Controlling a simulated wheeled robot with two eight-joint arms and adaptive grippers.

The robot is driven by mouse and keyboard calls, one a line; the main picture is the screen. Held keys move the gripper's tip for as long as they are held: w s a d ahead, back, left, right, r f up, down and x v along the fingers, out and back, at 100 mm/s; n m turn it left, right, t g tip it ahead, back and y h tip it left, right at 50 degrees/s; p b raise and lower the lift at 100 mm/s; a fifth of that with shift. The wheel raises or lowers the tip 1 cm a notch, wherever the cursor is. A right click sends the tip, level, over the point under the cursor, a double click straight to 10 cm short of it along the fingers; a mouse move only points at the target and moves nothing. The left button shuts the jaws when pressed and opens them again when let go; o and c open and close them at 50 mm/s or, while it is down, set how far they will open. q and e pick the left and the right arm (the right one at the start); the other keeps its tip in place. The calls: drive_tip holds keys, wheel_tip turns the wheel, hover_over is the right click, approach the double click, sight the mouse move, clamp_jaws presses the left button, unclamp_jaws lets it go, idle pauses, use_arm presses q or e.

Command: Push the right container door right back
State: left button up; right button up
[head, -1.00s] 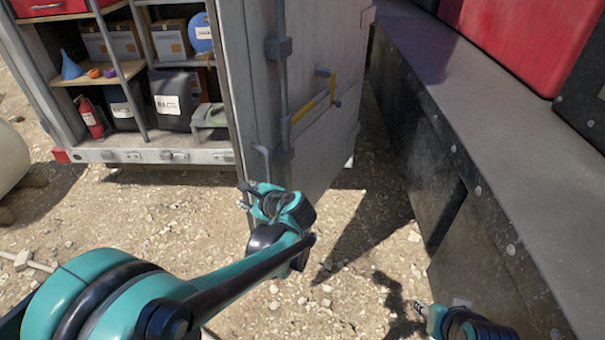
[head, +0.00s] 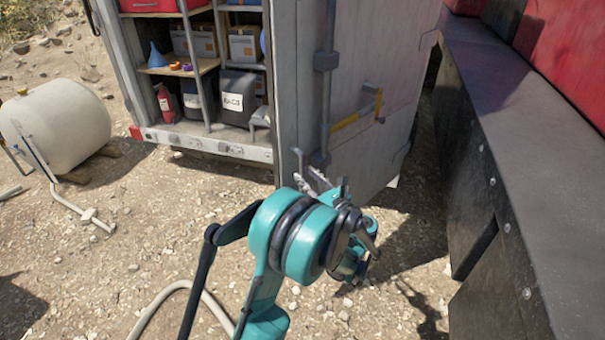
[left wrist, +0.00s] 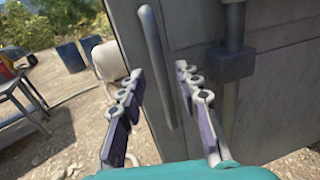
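The right container door (head: 400,60) is a worn grey panel, swung open and standing out from the container's front. A vertical lock rod (head: 327,95) and a yellow handle (head: 350,122) are on its face. My left gripper (head: 318,182) is raised near the door's lower front edge. In the left wrist view, its fingers (left wrist: 158,73) are spread and empty, with the door (left wrist: 195,25) and a grey bar (left wrist: 157,60) beyond them. I cannot tell whether they touch the door. My right gripper is not in view.
The container's shelves (head: 205,66) hold boxes, a fire extinguisher (head: 165,104) and bins. A dark wall (head: 490,190) with a flat ledge runs along the right, with a strip of gravel between it and the door. A pale tank (head: 60,130) lies at left on open gravel.

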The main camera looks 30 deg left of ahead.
sight(302, 171)
use_arm(q)
drive_tip(key=shift+b+x, duration=0.3)
drive_tip(key=shift+x, duration=1.55)
